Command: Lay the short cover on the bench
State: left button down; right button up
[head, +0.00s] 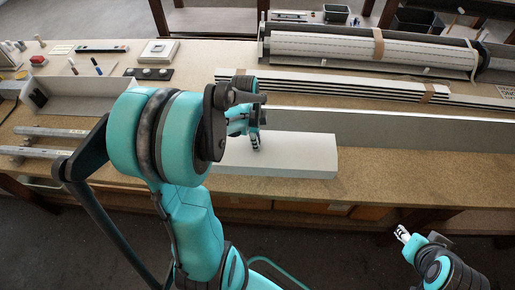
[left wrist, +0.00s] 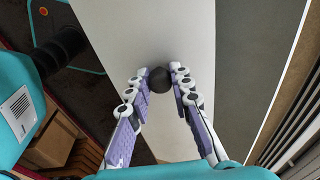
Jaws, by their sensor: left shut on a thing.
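The short cover (head: 300,155) is a pale, flat panel near the front edge of the bench (head: 400,165). In the left wrist view, the cover (left wrist: 150,28) passes beneath the fingers. My left gripper (head: 256,140) is above its left part in the head view. Its fingertips (left wrist: 160,79) are shut on a dark round knob (left wrist: 159,80) over the cover. The arm hides the cover's left end, and I cannot tell whether its underside touches the bench. My right gripper (head: 402,234) is low at the right, in front of the bench and away from the cover; its opening is unclear.
A long grey profile (head: 400,128) runs behind the cover. Striped slats (head: 340,88) and a rolled shutter (head: 370,50) lie farther back. An open grey tray (head: 75,95) and metal bars (head: 50,132) are at the left. Bare bench surface shows right of the cover.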

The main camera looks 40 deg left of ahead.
pick_arm(q)
jog(key=shift+w+a+f, duration=0.1)
jog(key=shift+w+f, duration=0.3)
jog(key=shift+w, duration=0.05)
notch_tip(320, 180, down, 3)
jog(key=shift+f+b, duration=0.2)
jog(key=shift+b, duration=0.45)
jog(key=shift+f, duration=0.1)
jog(key=shift+s+f, duration=0.1)
jog(key=c, duration=1.3)
grip_release()
jog(key=shift+c, duration=0.2)
